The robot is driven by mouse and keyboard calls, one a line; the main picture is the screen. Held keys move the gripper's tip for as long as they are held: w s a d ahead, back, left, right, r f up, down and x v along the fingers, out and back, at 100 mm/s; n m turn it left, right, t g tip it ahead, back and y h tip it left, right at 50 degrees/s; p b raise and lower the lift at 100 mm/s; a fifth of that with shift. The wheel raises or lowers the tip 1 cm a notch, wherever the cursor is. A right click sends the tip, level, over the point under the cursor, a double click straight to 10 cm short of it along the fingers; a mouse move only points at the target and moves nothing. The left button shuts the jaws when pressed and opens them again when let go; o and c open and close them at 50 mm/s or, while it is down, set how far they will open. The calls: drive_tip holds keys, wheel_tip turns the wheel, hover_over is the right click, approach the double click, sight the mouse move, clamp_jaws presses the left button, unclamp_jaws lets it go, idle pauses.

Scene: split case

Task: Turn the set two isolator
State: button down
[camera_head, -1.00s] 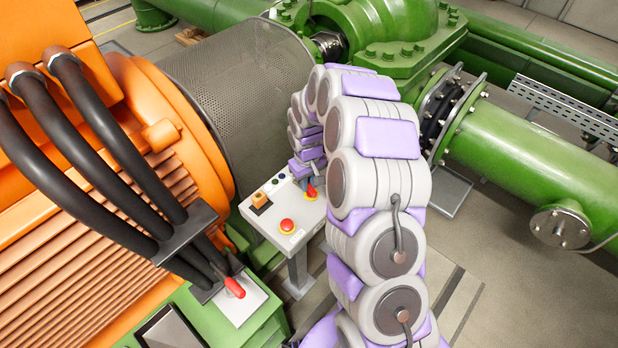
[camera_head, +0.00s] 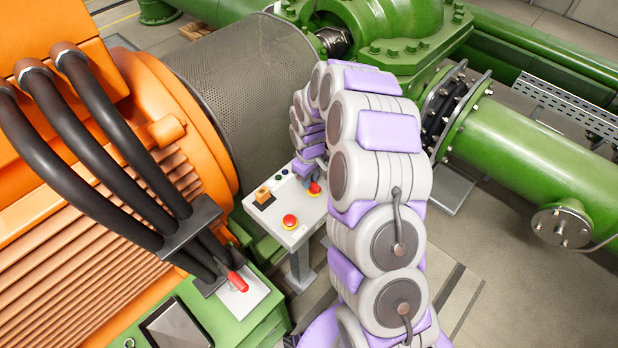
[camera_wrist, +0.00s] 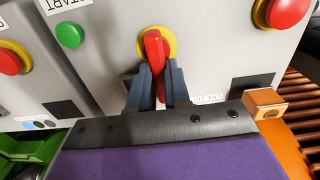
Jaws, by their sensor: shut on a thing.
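The isolator is a red handle (camera_wrist: 153,50) on a round yellow plate (camera_wrist: 172,38) on the grey panel face in the wrist view. The handle stands about upright in that picture, its lower end between my fingers. My gripper (camera_wrist: 159,74) is shut on the handle, one blue-grey finger on each side. In the head view the red handle (camera_head: 314,188) shows small at the panel's right end, beside my gripper (camera_head: 308,180), partly hidden by my arm. A label below the handle is too small to read for sure.
The grey control panel (camera_head: 301,235) also carries a red stop button (camera_head: 290,221) and an orange selector (camera_head: 263,195). A green button (camera_wrist: 69,35) sits left of the handle. Another red handle (camera_head: 237,281) is on the orange motor's green base. The mesh guard (camera_head: 238,85) is close behind.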

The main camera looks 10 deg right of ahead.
drive_tip(key=c, duration=1.1)
unclamp_jaws()
drive_tip(key=shift+w, duration=0.1)
drive_tip(key=shift+r, duration=0.1)
wheel_tip(320, 180, up, 17)
drive_tip(key=shift+r+p, duration=0.15)
drive_tip(key=shift+p, duration=0.25)
drive_tip(key=shift+a, duration=0.1)
drive_tip(key=s+m+b, duration=0.2)
drive_tip(key=s, duration=1)
drive_tip(key=s+r+m+g+b, duration=0.1)
drive_tip(key=s+m+b, duration=0.1)
drive_tip(key=s, duration=1.1)
drive_tip(key=s+m+b, duration=0.2)
drive_tip(key=s+m, duration=0.1)
drive_tip(key=s, duration=1)
drive_tip(key=shift+s+d+r+g+b, duration=0.1)
drive_tip(key=shift+d+r+g+b, duration=0.2)
drive_tip(key=shift+g, duration=0.1)
